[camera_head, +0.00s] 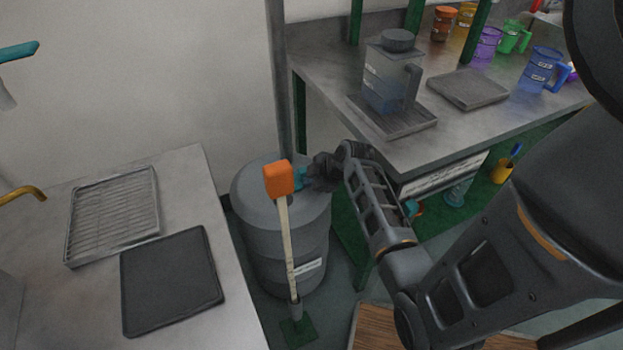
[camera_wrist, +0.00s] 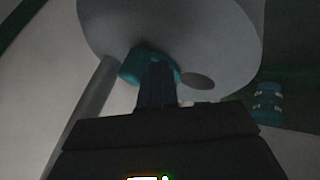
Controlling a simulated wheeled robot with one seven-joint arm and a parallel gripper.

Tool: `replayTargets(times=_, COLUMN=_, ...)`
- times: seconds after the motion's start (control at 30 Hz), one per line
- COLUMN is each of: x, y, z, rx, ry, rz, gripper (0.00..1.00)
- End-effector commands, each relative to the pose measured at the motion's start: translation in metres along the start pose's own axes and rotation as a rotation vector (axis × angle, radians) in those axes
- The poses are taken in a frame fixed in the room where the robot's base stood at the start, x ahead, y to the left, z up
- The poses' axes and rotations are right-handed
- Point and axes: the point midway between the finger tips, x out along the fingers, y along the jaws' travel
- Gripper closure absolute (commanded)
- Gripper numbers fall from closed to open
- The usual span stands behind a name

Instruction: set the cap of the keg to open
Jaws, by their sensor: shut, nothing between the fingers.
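The keg (camera_head: 262,240) is a grey drum standing on the floor between the two counters. It also fills the top of the wrist view (camera_wrist: 215,30). Its teal cap (camera_head: 300,178) is on its upper part, partly hidden behind an orange block on a pale stick. In the wrist view the teal cap (camera_wrist: 131,68) is at the drum's edge, just behind my fingers. My gripper (camera_head: 322,172) is at the cap's right side; its fingers (camera_wrist: 157,75) are together and empty. I cannot tell whether they touch the cap.
The orange-headed stick (camera_head: 284,215) stands upright in front of the keg. A left counter (camera_head: 190,170) holds a rack (camera_head: 115,213) and a dark tray (camera_head: 172,280). The right counter (camera_head: 440,135) holds a clear jug (camera_head: 390,80) and several coloured cups close to my arm.

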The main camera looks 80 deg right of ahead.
Motion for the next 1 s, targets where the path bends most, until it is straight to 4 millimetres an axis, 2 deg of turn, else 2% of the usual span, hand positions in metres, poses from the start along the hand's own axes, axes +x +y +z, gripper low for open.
replayTargets(times=0.23, x=-0.001, y=-0.004, z=-0.002, rx=0.000, ry=0.000, rz=0.001, gripper=1.00)
replayTargets(times=0.43, x=0.004, y=0.011, z=0.007, rx=0.003, ry=0.000, rz=0.004, gripper=1.00)
replayTargets(times=0.5, x=-0.004, y=-0.001, z=0.002, rx=0.008, ry=-0.005, rz=0.001, gripper=1.00)
replayTargets(times=0.7, x=-0.009, y=-0.017, z=-0.006, rx=0.110, ry=-0.059, rz=0.057, gripper=1.00)
replayTargets(times=0.87, x=-0.016, y=-0.042, z=-0.009, rx=0.107, ry=-0.057, rz=0.056, gripper=1.00)
replayTargets(times=1.0, x=-0.035, y=-0.054, z=-0.011, rx=0.108, ry=-0.057, rz=0.059, gripper=1.00)
